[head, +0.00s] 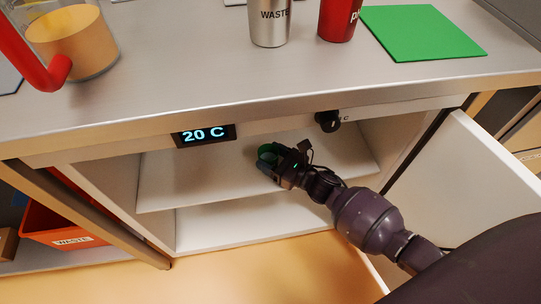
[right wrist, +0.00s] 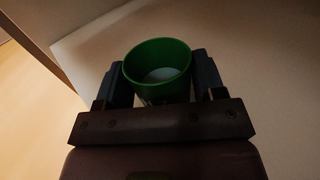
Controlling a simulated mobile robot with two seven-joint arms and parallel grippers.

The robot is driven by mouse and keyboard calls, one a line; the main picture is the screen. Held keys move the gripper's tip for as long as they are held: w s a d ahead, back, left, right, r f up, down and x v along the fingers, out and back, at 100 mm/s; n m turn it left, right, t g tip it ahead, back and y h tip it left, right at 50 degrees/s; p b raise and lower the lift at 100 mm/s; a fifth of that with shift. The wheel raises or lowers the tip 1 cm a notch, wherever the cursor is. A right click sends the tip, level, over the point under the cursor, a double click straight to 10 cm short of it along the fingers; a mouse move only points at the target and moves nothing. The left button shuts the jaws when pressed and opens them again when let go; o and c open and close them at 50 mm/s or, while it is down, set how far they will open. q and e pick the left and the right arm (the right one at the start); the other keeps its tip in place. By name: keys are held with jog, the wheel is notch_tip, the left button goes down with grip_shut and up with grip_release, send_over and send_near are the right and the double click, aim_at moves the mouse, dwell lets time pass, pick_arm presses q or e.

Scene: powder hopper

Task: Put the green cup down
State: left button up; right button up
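The green cup (right wrist: 157,66) is upright between the two fingers of my right gripper (right wrist: 163,78) in the right wrist view. Both fingers lie against its sides, and pale contents show inside. In the head view the green cup (head: 268,152) is mostly covered by my right gripper (head: 275,160), which reaches into the open cabinet over the upper white shelf (head: 190,172). I cannot tell whether the cup's base touches the shelf. My left gripper is not in view.
A display reading 20 C (head: 204,135) and a black knob (head: 328,121) are on the cabinet's top edge. The open white door (head: 470,180) stands at right. On the counter are a WASTE cup (head: 270,25), a red cup (head: 339,18) and a green mat (head: 425,32).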

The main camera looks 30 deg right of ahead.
jog(key=o, duration=0.3)
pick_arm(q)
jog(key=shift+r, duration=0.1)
pick_arm(e)
jog(key=shift+w+r, duration=0.1)
jog(key=shift+r, duration=0.2)
pick_arm(q)
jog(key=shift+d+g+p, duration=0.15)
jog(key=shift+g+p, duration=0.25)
jog(key=shift+p, duration=0.65)
pick_arm(e)
jog(key=v, duration=1.2)
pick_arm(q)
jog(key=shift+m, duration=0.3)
